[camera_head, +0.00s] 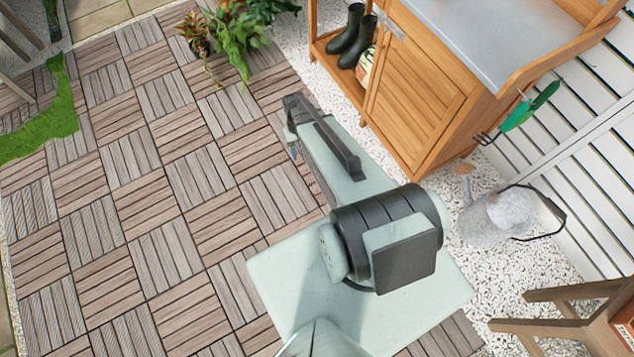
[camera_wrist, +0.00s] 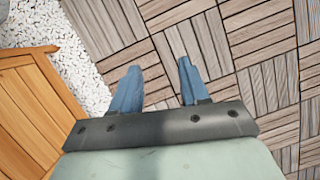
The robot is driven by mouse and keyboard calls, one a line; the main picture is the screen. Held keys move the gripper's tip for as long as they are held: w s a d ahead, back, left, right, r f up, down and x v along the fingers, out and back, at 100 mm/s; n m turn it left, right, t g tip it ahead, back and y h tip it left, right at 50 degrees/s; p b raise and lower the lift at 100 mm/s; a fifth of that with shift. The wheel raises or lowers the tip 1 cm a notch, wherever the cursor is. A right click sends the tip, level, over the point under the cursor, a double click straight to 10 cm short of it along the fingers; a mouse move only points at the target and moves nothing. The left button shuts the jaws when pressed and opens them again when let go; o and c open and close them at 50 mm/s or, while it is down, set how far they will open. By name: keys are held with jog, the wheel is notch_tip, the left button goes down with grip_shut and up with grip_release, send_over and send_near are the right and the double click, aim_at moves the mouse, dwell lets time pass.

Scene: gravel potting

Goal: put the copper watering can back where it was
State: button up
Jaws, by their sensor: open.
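I see no copper watering can in either view. My gripper (camera_wrist: 157,68) is open in the wrist view, with its two blue fingers apart and nothing between them. It points down over the wooden deck tiles (camera_wrist: 210,45). In the head view only a little of the gripper shows at the far end of my arm, left of the wooden potting cabinet (camera_head: 420,95). My arm hides part of the floor there.
The cabinet has a grey metal top (camera_head: 490,35). Black boots (camera_head: 350,32) stand on its open shelf. A wooden chair (camera_head: 560,325) is at lower right, and leafy plants (camera_head: 235,40) are at the top.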

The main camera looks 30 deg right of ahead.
jog(key=s+a+f+n+g, duration=0.1)
jog(key=s+a+f, duration=0.1)
jog(key=s, duration=1)
jog(key=s+a+f+n+g+h, duration=0.1)
jog(key=s+a, duration=0.4)
jog(key=s, duration=0.6)
jog(key=shift+s+a+f+n+g, duration=0.15)
jog(key=shift+s+f+n+g, duration=0.25)
jog(key=shift+f+g, duration=0.2)
jog(key=shift+w, duration=0.1)
